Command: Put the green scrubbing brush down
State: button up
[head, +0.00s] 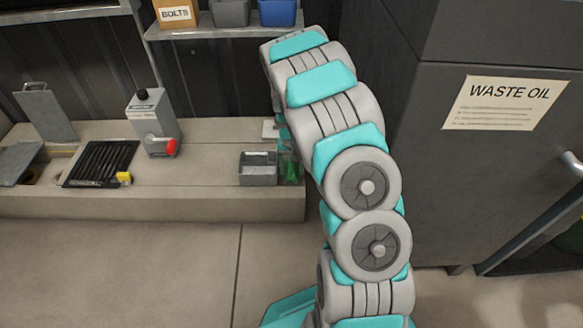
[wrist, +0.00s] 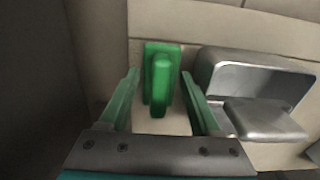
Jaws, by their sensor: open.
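The green scrubbing brush (wrist: 160,80) stands between the two fingers of my gripper (wrist: 160,88) in the wrist view. Gaps show on both sides of it, so the fingers are open around it and apart from it. It appears to rest on the pale ledge. In the head view a bit of the green brush (head: 291,170) shows beside the small grey metal box, mostly hidden by my arm. My gripper is mostly hidden behind my arm there.
The grey metal box (head: 258,169) stands close beside the brush; it is also in the wrist view (wrist: 255,72). A waste oil cabinet (head: 450,200) stands right.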

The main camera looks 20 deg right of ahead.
aim_at(292, 165)
notch_tip(292, 165, up, 12)
jog(key=p, duration=0.2)
jog(key=s+a+r, duration=0.3)
jog(key=s+r, duration=0.3)
jog(key=r, duration=0.1)
jog(key=s+a+r+n, duration=0.1)
jog(key=s+a+r, duration=0.2)
jog(key=s, duration=0.7)
jog(key=s+a+r+n+g, duration=0.1)
jog(key=s+a+r+n, duration=0.1)
jog(key=s, duration=0.9)
jog(key=s+a+r+n, duration=0.1)
jog(key=s+a+r, duration=0.2)
jog(key=s, duration=0.8)
jog(key=shift+a+r+n+g, duration=0.3)
jog(key=shift+r+g, duration=0.05)
jog(key=shift+g, duration=0.05)
notch_tip(292, 165, up, 10)
jog(key=p, duration=1)
jog(key=shift+r, duration=0.15)
